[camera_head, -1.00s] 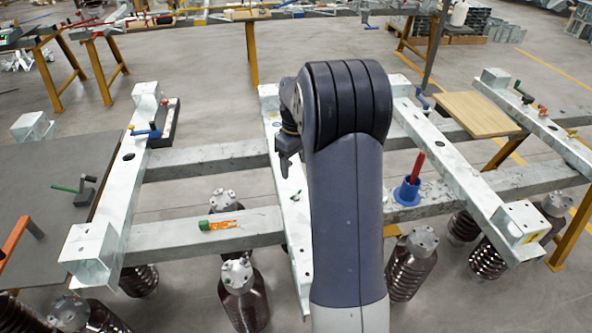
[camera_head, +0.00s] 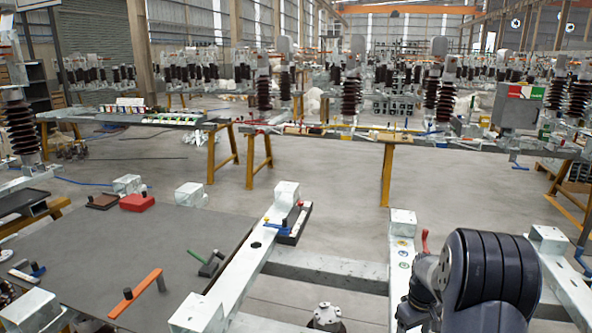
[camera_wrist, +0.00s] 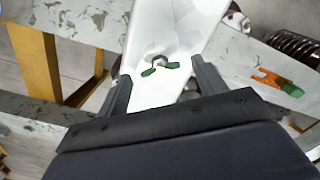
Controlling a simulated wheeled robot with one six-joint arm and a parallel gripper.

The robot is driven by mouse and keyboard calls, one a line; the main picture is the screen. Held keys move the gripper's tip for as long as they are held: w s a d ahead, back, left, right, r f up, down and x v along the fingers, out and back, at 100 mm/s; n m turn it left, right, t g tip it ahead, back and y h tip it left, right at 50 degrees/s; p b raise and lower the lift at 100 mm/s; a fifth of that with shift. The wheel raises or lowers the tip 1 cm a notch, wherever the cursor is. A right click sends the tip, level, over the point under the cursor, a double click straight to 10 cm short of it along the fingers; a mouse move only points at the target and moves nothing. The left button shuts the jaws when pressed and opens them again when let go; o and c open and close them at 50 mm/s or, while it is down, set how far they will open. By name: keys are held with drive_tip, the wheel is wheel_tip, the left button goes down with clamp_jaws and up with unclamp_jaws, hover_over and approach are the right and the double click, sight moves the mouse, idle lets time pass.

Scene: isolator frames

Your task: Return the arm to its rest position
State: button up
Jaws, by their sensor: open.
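My gripper (camera_wrist: 161,68) is open in the wrist view, with its two dark fingers apart and nothing held between them. It points down over a pale steel beam (camera_wrist: 165,35). A small ring-like piece with green ends (camera_wrist: 160,66) lies on that beam, seen between the fingertips and apart from them. In the head view my folded arm (camera_head: 480,275) is at the lower right, its bulky dark joint in front of the frame. The gripper's fingers cannot be made out there.
An orange and green tool (camera_wrist: 277,82) lies on a cross beam in the wrist view. In the head view a grey table (camera_head: 150,240) with a red box (camera_head: 138,202) and an orange-handled tool (camera_head: 135,293) stands left. A long bench (camera_head: 340,137) crosses behind. Floor between is open.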

drive_tip(key=shift+f, duration=0.55)
drive_tip(key=shift+r, duration=0.1)
